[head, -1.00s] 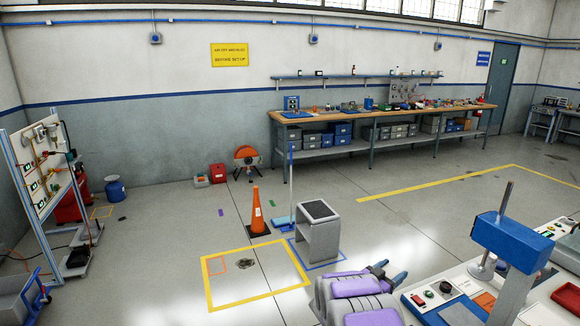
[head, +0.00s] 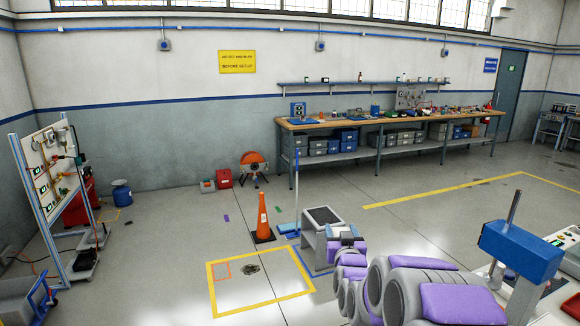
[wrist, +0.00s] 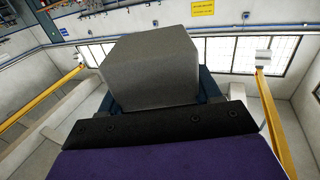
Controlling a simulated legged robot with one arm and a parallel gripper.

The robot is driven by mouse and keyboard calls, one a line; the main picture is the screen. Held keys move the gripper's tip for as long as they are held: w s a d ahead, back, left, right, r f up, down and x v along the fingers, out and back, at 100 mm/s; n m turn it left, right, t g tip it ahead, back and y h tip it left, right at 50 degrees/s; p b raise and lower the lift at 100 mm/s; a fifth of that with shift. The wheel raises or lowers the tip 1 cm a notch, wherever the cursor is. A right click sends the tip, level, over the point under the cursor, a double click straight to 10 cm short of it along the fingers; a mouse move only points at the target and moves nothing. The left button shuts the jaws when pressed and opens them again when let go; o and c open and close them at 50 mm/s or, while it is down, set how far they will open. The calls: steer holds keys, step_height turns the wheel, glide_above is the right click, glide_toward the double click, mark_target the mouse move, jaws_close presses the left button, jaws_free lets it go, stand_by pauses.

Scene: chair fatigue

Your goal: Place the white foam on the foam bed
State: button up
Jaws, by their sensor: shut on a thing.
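A pale block, grey in the shade and seemingly the white foam (wrist: 152,68), fills the middle of the wrist view. My gripper (wrist: 158,88) is shut on it; dark blue finger parts show at both sides of the block. No thing is clearly marked as the foam bed.
An orange cone (head: 263,220) and a blue-footed pole (head: 296,190) stand beside the stand. A yellow floor square (head: 211,292) is left of my arm. A blue press (head: 522,250) on a white bench is at the right. The floor in the middle is open.

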steer(key=s+f, duration=0.4)
steer(key=f, duration=0.4)
steer(key=s+f, duration=0.4)
steer(key=f, duration=0.3)
steer(key=shift+a+f, duration=0.15)
steer(key=shift+f, duration=0.2)
